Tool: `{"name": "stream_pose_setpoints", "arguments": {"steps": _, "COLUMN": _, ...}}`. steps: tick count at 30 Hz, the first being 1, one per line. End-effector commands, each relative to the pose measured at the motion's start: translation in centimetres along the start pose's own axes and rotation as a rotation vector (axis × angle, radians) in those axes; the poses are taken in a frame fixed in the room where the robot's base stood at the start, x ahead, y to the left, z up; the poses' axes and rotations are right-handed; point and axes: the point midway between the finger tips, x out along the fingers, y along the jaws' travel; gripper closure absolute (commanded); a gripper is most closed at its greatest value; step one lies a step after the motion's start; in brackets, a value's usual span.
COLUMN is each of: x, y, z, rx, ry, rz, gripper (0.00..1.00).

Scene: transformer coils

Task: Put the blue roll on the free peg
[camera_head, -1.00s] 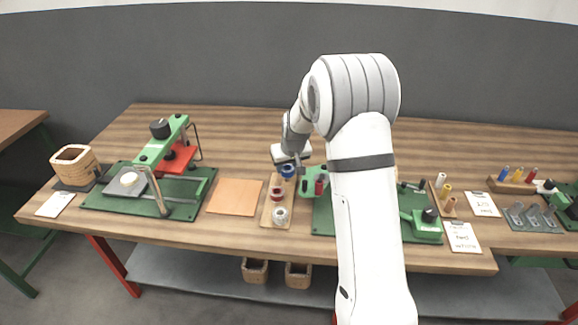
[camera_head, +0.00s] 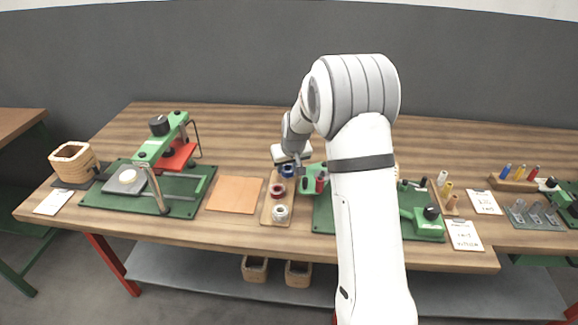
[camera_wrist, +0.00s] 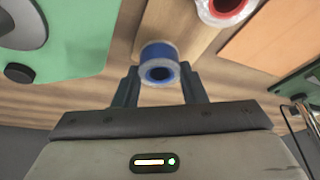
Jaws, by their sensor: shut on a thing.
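The blue roll (camera_head: 287,171) is at the far end of a wooden board (camera_head: 266,214). It also shows in the wrist view (camera_wrist: 159,52), blue with pale rims and an open bore facing the camera. My gripper (camera_wrist: 159,76) is shut on the blue roll, with one finger at each side; it also shows in the head view (camera_head: 289,163). Whether the roll touches the board is unclear. A red roll (camera_head: 278,191) and a white roll (camera_head: 280,213) are nearer on the board. I cannot make out a free peg in either view.
A green machine (camera_head: 312,180) with a dark red part stands close right of the board, partly hidden by my arm. An orange mat (camera_head: 234,196) lies to the left. A green press (camera_head: 164,150) stands further left. The table behind is clear.

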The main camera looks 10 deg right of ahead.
Motion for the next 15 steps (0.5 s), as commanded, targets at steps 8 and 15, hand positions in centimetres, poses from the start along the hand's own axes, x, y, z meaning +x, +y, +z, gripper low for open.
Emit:
{"name": "stream_pose_setpoints", "arguments": {"steps": 8, "x": 0.67, "y": 0.01, "z": 0.28, "rx": 0.0, "ry": 0.0, "rz": 0.0, "gripper": 0.84}}
{"name": "stream_pose_setpoints", "arguments": {"steps": 15, "x": 1.06, "y": 0.02, "z": 0.44, "rx": 0.0, "ry": 0.0, "rz": 0.0, "gripper": 0.84}}
